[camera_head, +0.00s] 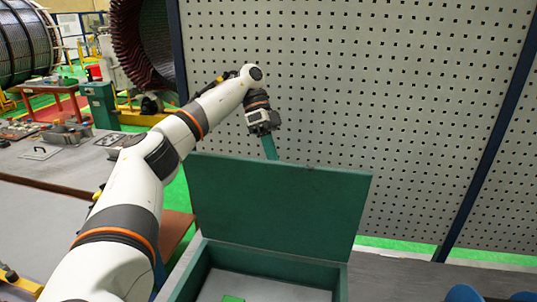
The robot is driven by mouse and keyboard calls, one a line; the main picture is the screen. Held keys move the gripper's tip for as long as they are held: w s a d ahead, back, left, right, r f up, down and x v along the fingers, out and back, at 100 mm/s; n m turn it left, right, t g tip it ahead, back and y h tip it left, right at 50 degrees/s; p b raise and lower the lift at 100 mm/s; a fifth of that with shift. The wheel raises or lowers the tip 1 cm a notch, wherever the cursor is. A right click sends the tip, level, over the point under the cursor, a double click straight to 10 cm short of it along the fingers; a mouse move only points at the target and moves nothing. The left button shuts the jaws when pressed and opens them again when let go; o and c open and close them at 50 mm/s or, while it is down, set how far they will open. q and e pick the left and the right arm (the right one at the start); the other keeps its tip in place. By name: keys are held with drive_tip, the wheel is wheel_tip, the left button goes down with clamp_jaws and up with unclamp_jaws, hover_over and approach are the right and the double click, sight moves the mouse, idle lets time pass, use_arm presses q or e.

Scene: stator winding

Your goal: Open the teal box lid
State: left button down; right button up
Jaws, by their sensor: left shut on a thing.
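The teal box (270,262) stands at the bottom middle, with its grey inside and a small bright green patch showing. Its teal lid (278,205) stands raised, nearly upright, along the back of the box. My left gripper (268,134) is above the lid's top edge, shut on a narrow teal strip (270,148) that runs down to that edge. The strip looks like part of the lid; its lower end is hidden behind the lid. The fingertips are too small to see clearly. My right gripper is not in view.
A perforated grey panel (370,110) with dark posts stands close behind the lid. A grey workbench (50,215) with several metal parts lies on the left. Large stator cores (143,45) stand at the back left. Blue objects are cut off at the bottom right.

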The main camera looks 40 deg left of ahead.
use_arm(q)
drive_tip(key=shift+f, duration=0.85)
drive_tip(key=c, duration=1.7)
unclamp_jaws()
drive_tip(key=o, duration=0.3)
drive_tip(key=shift+w+a+f, duration=0.15)
drive_tip(key=shift+w+a, duration=0.05)
drive_tip(key=shift+w, duration=0.25)
drive_tip(key=shift+w+a+f, duration=0.1)
drive_tip(key=shift+w+a, duration=0.1)
drive_tip(key=shift+w, duration=0.25)
wheel_tip(320, 180, up, 10)
drive_tip(key=shift+s+r, duration=0.15)
drive_tip(key=shift+s, duration=0.1)
